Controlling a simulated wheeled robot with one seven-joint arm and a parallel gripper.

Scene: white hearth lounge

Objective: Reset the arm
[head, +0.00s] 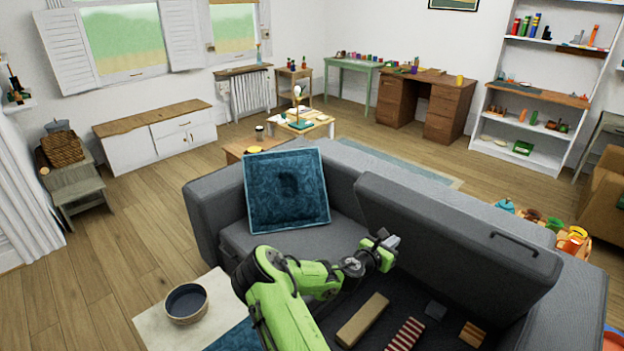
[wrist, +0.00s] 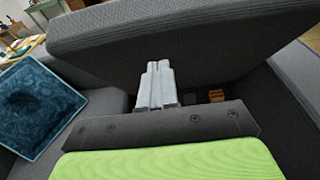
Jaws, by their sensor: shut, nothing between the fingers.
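My arm is green and reaches over the grey sofa (head: 207,206). My gripper (head: 393,241) is in front of the raised seat lid (head: 455,240) and above the open storage space under it. In the wrist view my gripper's fingers (wrist: 158,72) are together, with nothing held, and point toward the raised lid. Whether the fingertips touch the lid is hard to tell.
A blue cushion (head: 287,190) leans on the sofa left of my arm. The open storage holds a tan block (head: 362,319), a striped item (head: 404,338) and small blocks.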

